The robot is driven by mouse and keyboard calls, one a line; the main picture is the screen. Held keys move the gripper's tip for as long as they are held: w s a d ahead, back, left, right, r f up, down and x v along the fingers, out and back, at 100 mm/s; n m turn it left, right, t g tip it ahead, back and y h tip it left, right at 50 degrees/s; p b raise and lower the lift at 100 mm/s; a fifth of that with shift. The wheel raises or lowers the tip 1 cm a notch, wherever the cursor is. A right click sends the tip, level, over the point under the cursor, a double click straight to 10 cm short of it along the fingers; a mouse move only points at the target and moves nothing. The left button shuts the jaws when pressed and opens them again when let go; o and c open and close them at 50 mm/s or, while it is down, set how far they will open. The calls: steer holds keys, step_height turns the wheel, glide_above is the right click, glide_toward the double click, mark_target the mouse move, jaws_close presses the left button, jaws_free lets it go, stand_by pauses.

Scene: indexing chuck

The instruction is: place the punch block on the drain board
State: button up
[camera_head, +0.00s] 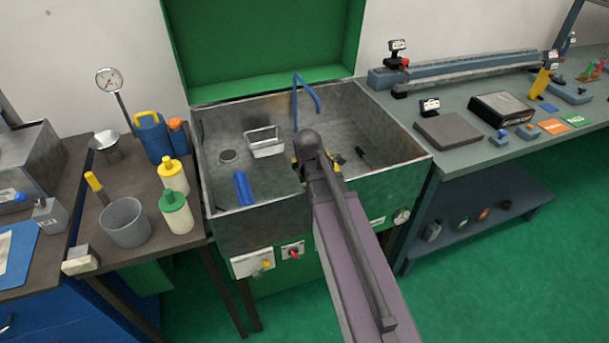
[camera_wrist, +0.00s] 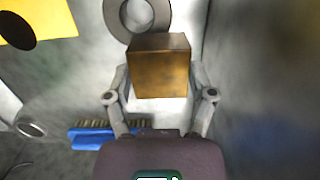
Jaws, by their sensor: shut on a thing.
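A brown, bronze-coloured block (camera_wrist: 160,72), which I take to be the punch block, sits between the two fingers of my gripper (camera_wrist: 160,80) in the wrist view. The fingers are shut on its sides. In the camera_head view my arm reaches into the grey wash basin (camera_head: 225,235), and my wrist hides the block and most of my gripper. A pale surface shows beneath the block in the wrist view, but I cannot tell whether it is the drain board or whether the block touches it.
A grey ring (camera_wrist: 137,15) lies just beyond the block, and a blue brush (camera_wrist: 92,137) lies to the lower left. The basin also holds a wire basket (camera_head: 265,142) and a blue object (camera_head: 243,188). A blue spout (camera_head: 306,92) rises at the basin's back. Its green lid (camera_head: 265,45) stands open.

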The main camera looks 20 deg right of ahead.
steer(key=w, duration=0.4)
steer(key=w+d+f+b, duration=0.1)
steer(key=w, duration=0.4)
steer(key=w+d, duration=0.1)
steer(key=w, duration=0.4)
steer(key=shift+w+f, duration=0.2)
steer(key=shift+w, duration=0.05)
steer(key=shift+w+d, duration=0.1)
steer(key=shift+w, duration=0.45)
steer(key=shift+w+f+b, duration=0.15)
steer(key=shift+f+b, duration=0.15)
steer(key=shift+b, duration=0.2)
steer(key=shift+f+b, duration=1.5)
steer(key=shift+f, duration=0.05)
steer(key=shift+f, duration=0.1)
steer(key=o, duration=1.3)
steer(key=shift+c, duration=0.2)
steer(key=shift+r, duration=0.2)
step_height(320, 180, up, 12)
steer(key=a+p, duration=0.1)
steer(key=p, duration=1.1)
steer(key=shift+a, duration=0.25)
